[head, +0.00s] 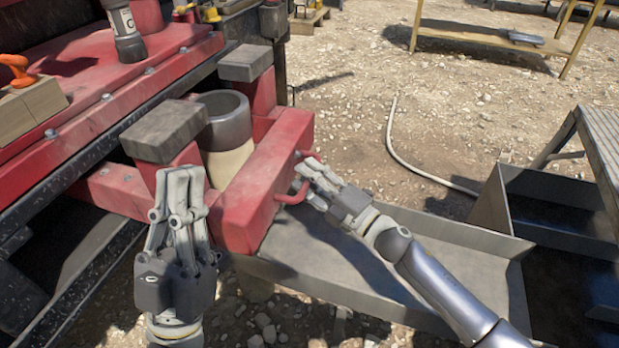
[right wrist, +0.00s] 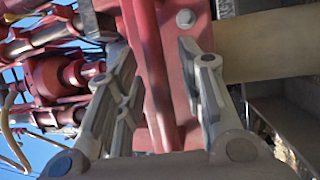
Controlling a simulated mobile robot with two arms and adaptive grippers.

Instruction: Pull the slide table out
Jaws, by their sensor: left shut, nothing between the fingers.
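The slide table is a red steel frame (head: 262,190) that sticks out from the red rig at the left of the head view. A red bar handle (head: 293,197) is on its outer right face. My right gripper (head: 303,176) is at this handle, its fingers partly covering it. In the right wrist view its fingers (right wrist: 160,85) are spread apart, with red metal between them. I cannot tell whether they touch it. My left gripper (head: 182,180) is shut and empty, pointing up in front of the near grey block.
A dark-rimmed cylinder (head: 223,122) stands within the frame between two grey blocks, a near one (head: 165,130) and a far one (head: 245,62). A grey metal trough (head: 390,290) lies below my right arm. A pale hose (head: 392,140) crosses the open gravel.

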